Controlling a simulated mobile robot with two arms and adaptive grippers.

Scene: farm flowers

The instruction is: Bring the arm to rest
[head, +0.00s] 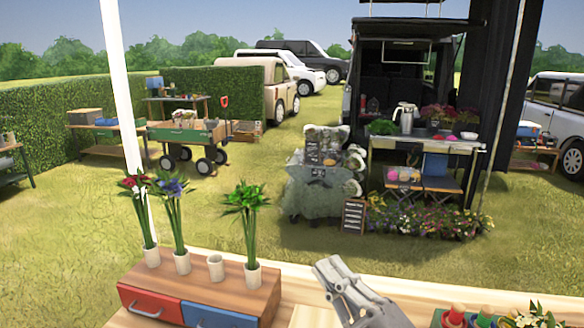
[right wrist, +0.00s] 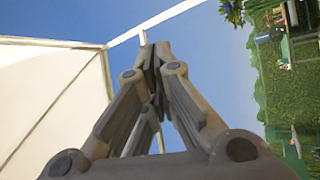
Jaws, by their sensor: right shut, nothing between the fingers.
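My right gripper (head: 330,268) shows in the head view at the lower middle, pointing up and to the left above the wooden table. It is shut and empty. In the right wrist view the fingers of the right gripper (right wrist: 155,52) meet at their tips with nothing between them, with sky and a pale canopy behind. It is apart from the vases, to the right of the wooden drawer box. My left gripper is not in view.
A wooden box (head: 240,282) with a red drawer (head: 148,303) and a blue drawer (head: 215,316) stands left of my right gripper. It holds flower vases and an empty white cup (head: 216,267). Potted items (head: 483,317) stand at the lower right.

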